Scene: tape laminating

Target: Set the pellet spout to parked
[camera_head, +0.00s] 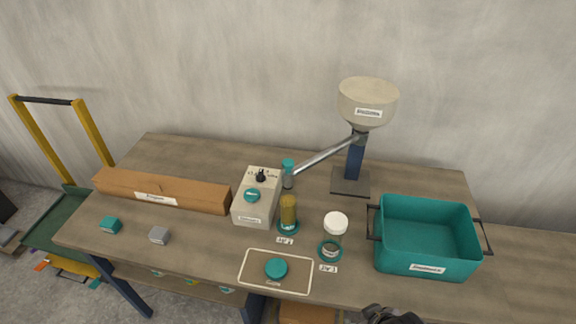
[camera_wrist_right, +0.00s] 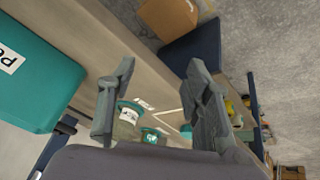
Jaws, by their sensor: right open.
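The pellet spout (camera_head: 322,154) is a grey metal tube that slopes down to the left from under the cream hopper (camera_head: 368,102). Its teal-topped outlet end (camera_head: 288,168) hangs just above the jar of amber pellets (camera_head: 288,212). The hopper sits on a dark blue post (camera_head: 354,160) with a flat base on the table. My right gripper (camera_head: 392,316) shows only partly at the bottom edge of the head view, in front of the table. In the right wrist view its two fingers (camera_wrist_right: 160,100) are apart with nothing held between them. My left gripper is not in view.
A white-lidded jar (camera_head: 334,236) stands right of the amber jar. A teal bin (camera_head: 427,205) is at the right, a control box (camera_head: 256,200) left of the jars, and a long brown box (camera_head: 165,193) further left. A teal disc (camera_head: 276,268) lies in a marked front area.

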